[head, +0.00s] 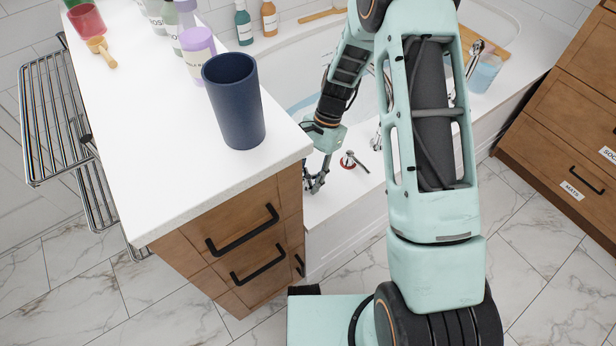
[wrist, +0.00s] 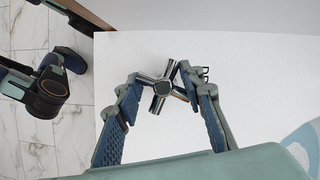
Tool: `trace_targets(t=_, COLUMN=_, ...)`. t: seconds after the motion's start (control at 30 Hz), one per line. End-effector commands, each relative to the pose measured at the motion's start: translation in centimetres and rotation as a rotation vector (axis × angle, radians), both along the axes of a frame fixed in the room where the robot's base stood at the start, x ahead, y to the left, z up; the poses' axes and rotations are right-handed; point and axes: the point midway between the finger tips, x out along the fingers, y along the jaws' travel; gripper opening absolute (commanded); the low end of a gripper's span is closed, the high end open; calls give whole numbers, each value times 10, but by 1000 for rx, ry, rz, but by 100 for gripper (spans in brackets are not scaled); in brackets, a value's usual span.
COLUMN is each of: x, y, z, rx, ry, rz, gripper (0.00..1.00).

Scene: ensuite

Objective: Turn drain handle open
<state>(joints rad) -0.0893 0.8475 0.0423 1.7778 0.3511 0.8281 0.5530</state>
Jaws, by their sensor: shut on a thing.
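In the wrist view, the chrome cross-shaped drain handle (wrist: 161,89) stands on the white tub deck between the two fingers of my gripper (wrist: 162,80). The fingertips close in on its arms from both sides, and my gripper is shut on it. In the head view, my gripper (head: 316,180) is low over the deck, just beyond the counter's right corner. The handle in its fingers is too small and covered to make out there.
The bathtub (head: 300,65) lies behind. A wooden cabinet (head: 565,120) stands at right.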

Motion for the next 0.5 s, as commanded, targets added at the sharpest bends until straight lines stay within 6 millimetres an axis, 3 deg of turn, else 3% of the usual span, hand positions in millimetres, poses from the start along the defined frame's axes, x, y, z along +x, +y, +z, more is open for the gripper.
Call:
trace_targets(t=0.03, x=9, y=-1, z=2, rx=-1, ry=-23, rz=-7, gripper=12)
trace_targets(t=0.17, x=9, y=-1, z=2, rx=-1, ry=-23, rz=-7, gripper=12)
trace_targets(t=0.2, x=9, y=-1, z=2, rx=-1, ry=-23, rz=-7, gripper=37)
trace_targets(t=0.4, x=7, y=0, z=2, rx=-1, ry=-18, rz=-6, gripper=59)
trace_targets(t=0.5, x=6, y=0, z=1, rx=0, ry=-14, rz=-4, gripper=61)
